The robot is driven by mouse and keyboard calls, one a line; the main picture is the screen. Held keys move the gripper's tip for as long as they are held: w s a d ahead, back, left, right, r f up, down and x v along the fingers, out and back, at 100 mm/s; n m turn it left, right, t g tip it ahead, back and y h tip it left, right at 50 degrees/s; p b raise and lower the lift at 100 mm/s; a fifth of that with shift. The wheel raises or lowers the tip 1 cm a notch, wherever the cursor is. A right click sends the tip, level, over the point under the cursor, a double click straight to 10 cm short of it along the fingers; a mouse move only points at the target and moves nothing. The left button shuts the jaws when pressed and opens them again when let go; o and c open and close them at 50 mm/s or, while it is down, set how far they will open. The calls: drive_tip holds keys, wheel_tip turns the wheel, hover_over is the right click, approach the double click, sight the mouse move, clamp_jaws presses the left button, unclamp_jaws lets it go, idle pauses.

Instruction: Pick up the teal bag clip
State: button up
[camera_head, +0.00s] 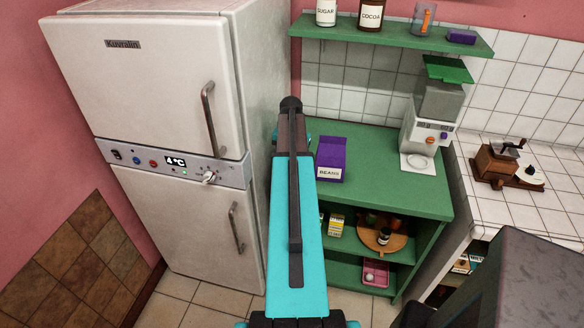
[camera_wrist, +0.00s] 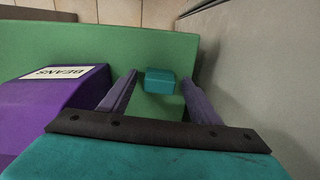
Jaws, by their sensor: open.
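The teal bag clip (camera_wrist: 160,82) shows in the wrist view as a small teal block on the green counter, close to the counter's edge. My gripper (camera_wrist: 163,76) is open, with one dark purple finger on each side of the clip in the picture. A gap shows between the clip and each finger. I cannot tell whether the fingertips are down at its height. In the head view my arm covers this spot, so neither the clip nor the fingers can be made out there.
A purple BEANS bag (camera_head: 330,160) stands on the green counter (camera_head: 400,190), close beside my gripper; the wrist view shows it at left (camera_wrist: 60,105). The fridge (camera_head: 180,140) stands close on the other side. A coffee grinder (camera_head: 430,125) stands back right; a shelf (camera_head: 400,35) hangs above.

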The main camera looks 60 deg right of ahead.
idle(0.5)
drive_tip(key=c, duration=1.1)
drive_tip(key=shift+r, duration=0.1)
drive_tip(key=shift+r+b, duration=0.8)
drive_tip(key=shift+r, duration=0.5)
drive_tip(key=shift+s+r, duration=0.1)
drive_tip(key=shift+r, duration=0.15)
drive_tip(key=s+a+r+b, duration=0.1)
drive_tip(key=s+a+b, duration=0.3)
drive_tip(key=s, duration=1)
drive_tip(key=a, duration=0.2)
drive_tip(key=shift+s+a+r, duration=0.2)
drive_tip(key=shift+a+r, duration=0.1)
drive_tip(key=shift+w, duration=0.15)
